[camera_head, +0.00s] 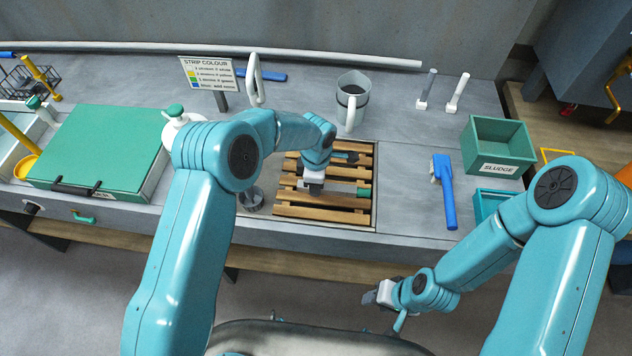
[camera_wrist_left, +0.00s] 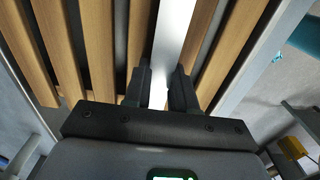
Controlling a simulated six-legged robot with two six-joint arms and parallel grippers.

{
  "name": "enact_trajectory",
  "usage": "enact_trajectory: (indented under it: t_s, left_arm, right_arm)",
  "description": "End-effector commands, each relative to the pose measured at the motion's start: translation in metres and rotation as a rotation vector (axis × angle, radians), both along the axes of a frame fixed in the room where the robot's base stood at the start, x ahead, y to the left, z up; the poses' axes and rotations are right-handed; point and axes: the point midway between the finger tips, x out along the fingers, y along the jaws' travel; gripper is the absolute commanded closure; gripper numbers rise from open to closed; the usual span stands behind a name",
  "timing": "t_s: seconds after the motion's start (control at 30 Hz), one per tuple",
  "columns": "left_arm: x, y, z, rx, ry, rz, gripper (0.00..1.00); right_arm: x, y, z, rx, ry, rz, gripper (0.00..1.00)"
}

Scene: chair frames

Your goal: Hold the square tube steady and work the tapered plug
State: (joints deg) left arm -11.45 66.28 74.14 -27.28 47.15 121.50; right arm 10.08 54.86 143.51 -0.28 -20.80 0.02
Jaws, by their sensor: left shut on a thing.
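The square tube (camera_wrist_left: 174,38) is a pale metal bar in the left wrist view, lying along the wooden slats and running between the fingers. My left gripper (camera_wrist_left: 161,92) is shut on it. In the head view my left gripper (camera_head: 313,188) is low over the slatted rack, and the wrist hides most of the tube. A small green piece (camera_head: 363,192) shows at the rack's right side; I cannot tell whether it is the tapered plug. My right gripper (camera_head: 378,294) is in front of the bench edge, away from the rack; its jaws are too small to read.
The wooden rack (camera_head: 330,212) is set in the grey bench. A grey jug (camera_head: 352,100) stands behind it. A blue-handled brush (camera_head: 446,192) and a green sludge bin (camera_head: 498,145) are to the right. A green-lidded box (camera_head: 95,147) is at left. Bench between rack and brush is clear.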

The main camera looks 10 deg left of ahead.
Motion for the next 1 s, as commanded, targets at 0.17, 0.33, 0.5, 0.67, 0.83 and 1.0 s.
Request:
enact_trajectory:
  t_s: [0.17,0.33,0.5,0.67,0.83,1.0]
  left_arm:
    - [0.0,0.0,0.0,0.0,0.0,0.0,1.0]
    - [0.0,0.0,0.0,0.0,0.0,0.0,1.0]
    - [0.0,0.0,0.0,0.0,-0.001,0.0,0.45]
    - [0.0,0.0,0.0,0.0,-0.001,0.0,0.45]
    - [0.001,0.0,0.003,0.0,-0.002,0.0,0.45]
    - [0.001,0.0,0.028,-0.001,-0.005,0.001,0.45]
  right_arm:
    - [0.0,0.0,0.0,0.0,0.0,0.0,0.57]
    - [0.0,0.0,0.0,0.0,0.0,0.0,0.57]
    - [0.0,0.0,0.0,0.0,0.0,0.0,0.57]
    - [0.0,0.0,0.0,0.0,0.0,0.0,0.57]
    - [0.0,0.0,0.0,0.0,0.0,0.0,0.57]
    - [0.0,0.0,0.0,0.0,0.0,0.0,0.57]
